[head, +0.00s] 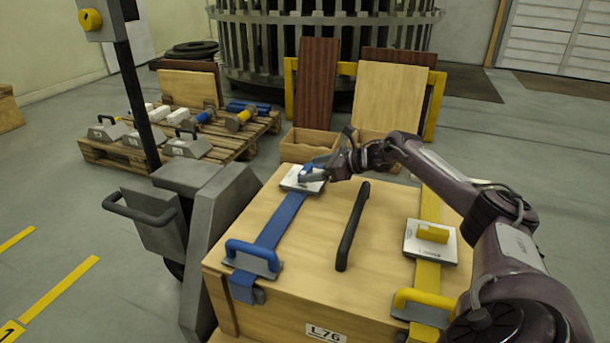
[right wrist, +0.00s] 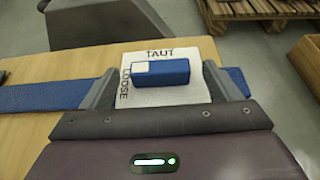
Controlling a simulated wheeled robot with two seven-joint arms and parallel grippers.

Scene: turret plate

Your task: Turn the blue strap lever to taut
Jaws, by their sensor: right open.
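The blue strap lever (right wrist: 165,75) is a small blue block with a white patch at its left end in the right wrist view. It lies crosswise on a white plate (right wrist: 195,92) marked TAUT at the top and LOOSE on the left; its white end is on the LOOSE side. My right gripper (right wrist: 162,70) is open, one finger to each side of the lever; whether the fingers touch it I cannot tell. In the head view, the right gripper (head: 315,172) is over the plate at the crate's far left corner, partly hiding the lever. My left gripper is out of view.
The blue strap (head: 278,222) runs along the wooden crate (head: 310,260) to a blue handle (head: 252,254). A black handle (head: 353,225) stands mid-lid. A yellow lever (head: 432,233) on its own plate is at right. A pallet (head: 225,150) holds tools behind.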

